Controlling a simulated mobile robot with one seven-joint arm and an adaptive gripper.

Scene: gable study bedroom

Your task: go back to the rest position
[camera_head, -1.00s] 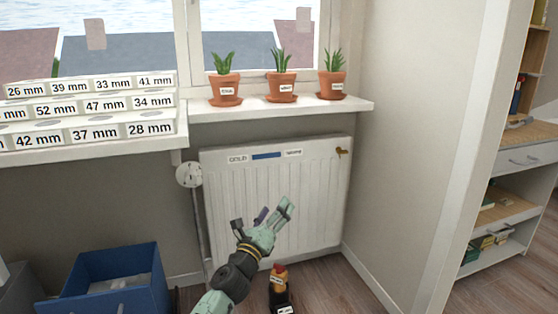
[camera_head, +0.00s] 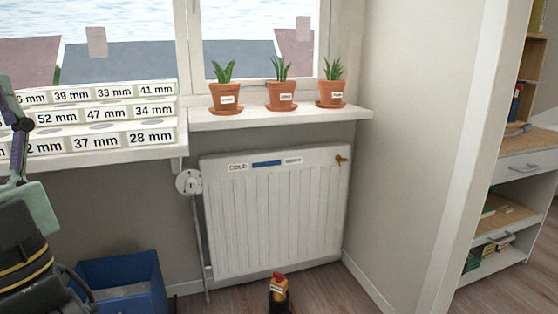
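My gripper (camera_head: 14,130) is at the left edge of the head view, partly cut off by the frame. It is raised in front of the labelled white rack. It is seen from the side, and whether its fingers are open or shut does not show. Nothing is visibly held in the part that shows. My arm's dark and pale green links rise from the lower left corner.
A white radiator (camera_head: 275,215) stands under the sill (camera_head: 280,117), which bears three potted plants (camera_head: 281,93). The stepped rack (camera_head: 155,138) carries millimetre labels. A blue bin (camera_head: 150,270) and a small black and orange object (camera_head: 279,292) are on the floor. Shelves (camera_head: 525,160) stand right.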

